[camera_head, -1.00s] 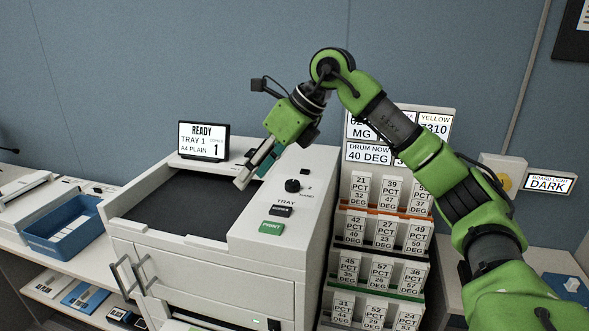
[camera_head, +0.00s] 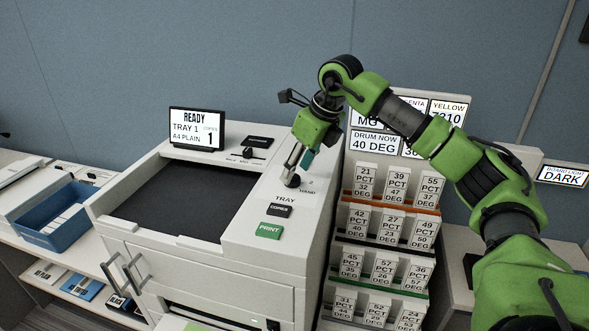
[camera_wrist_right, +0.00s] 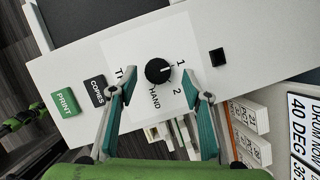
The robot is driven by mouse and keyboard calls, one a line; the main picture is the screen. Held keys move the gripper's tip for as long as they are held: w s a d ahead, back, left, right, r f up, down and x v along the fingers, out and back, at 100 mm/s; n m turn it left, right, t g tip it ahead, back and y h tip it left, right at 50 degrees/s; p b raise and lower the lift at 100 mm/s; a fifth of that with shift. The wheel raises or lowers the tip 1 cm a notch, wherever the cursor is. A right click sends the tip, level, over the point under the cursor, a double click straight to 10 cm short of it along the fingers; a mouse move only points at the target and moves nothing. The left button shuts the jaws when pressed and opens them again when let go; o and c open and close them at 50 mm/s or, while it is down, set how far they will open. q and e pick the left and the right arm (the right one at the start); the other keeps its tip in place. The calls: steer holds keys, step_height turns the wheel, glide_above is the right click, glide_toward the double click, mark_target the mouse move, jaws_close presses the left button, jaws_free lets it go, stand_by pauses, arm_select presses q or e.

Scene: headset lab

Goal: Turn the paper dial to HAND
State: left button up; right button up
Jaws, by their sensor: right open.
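The black paper dial (camera_head: 292,181) sits on the white top of the printer, by the TRAY label. In the right wrist view the dial (camera_wrist_right: 158,71) has 1, 2 and HAND printed around it, and its white mark seems to point toward 1. My right gripper (camera_head: 291,168) is over the dial, partly hiding it in the head view. In the right wrist view its open fingers (camera_wrist_right: 161,86) stand on either side of the dial, with gaps visible; contact is not seen. The display (camera_head: 197,129) reads READY, TRAY 1, A4 PLAIN. My left gripper is not in view.
The black COPIES button (camera_head: 279,211) and green PRINT button (camera_head: 269,231) lie in front of the dial. A slider (camera_head: 247,153) is behind it. A rack of number cards (camera_head: 390,218) stands close on the right. A blue tray (camera_head: 62,216) is at left.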

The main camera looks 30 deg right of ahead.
steer(key=shift+w+a+f, duration=0.2)
steer(key=shift+a+f, duration=0.1)
steer(key=shift+f, duration=0.6)
steer(key=shift+w+f, duration=0.15)
steer(key=c, duration=1.1)
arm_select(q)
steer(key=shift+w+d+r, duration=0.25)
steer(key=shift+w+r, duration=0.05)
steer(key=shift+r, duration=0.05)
